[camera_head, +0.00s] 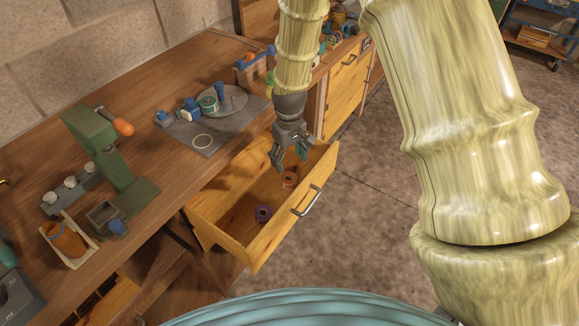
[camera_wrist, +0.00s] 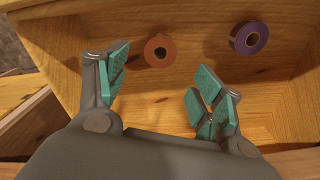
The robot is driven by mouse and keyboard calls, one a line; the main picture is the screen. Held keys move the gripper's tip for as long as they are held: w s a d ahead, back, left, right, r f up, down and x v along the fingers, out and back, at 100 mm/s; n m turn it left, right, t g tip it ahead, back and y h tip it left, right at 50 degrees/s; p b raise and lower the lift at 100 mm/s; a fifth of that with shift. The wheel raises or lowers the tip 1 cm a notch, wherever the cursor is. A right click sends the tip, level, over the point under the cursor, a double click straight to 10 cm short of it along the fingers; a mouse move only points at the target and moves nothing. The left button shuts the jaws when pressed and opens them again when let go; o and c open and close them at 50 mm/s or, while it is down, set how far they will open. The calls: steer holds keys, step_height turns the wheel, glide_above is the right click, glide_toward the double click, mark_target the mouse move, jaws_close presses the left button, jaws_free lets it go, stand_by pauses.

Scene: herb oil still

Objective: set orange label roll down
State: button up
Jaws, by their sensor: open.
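The orange label roll (camera_head: 289,179) lies in the open wooden drawer (camera_head: 228,216), near its far right end. It also shows in the wrist view (camera_wrist: 160,50), flat on the drawer floor with its hole facing up. My gripper (camera_head: 289,163) is just above the drawer, open and empty. In the wrist view its two teal-padded fingers (camera_wrist: 160,92) are spread wide, and the orange roll lies beyond them, apart from the pads as far as I can tell.
A purple roll (camera_head: 263,213) lies in the same drawer, also in the wrist view (camera_wrist: 249,38). The drawer walls stand close around my gripper. The workbench (camera_head: 155,150) carries a green press (camera_head: 105,145) and a grey plate (camera_head: 213,137) with several small items.

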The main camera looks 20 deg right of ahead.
steer(key=shift+r, duration=1.75)
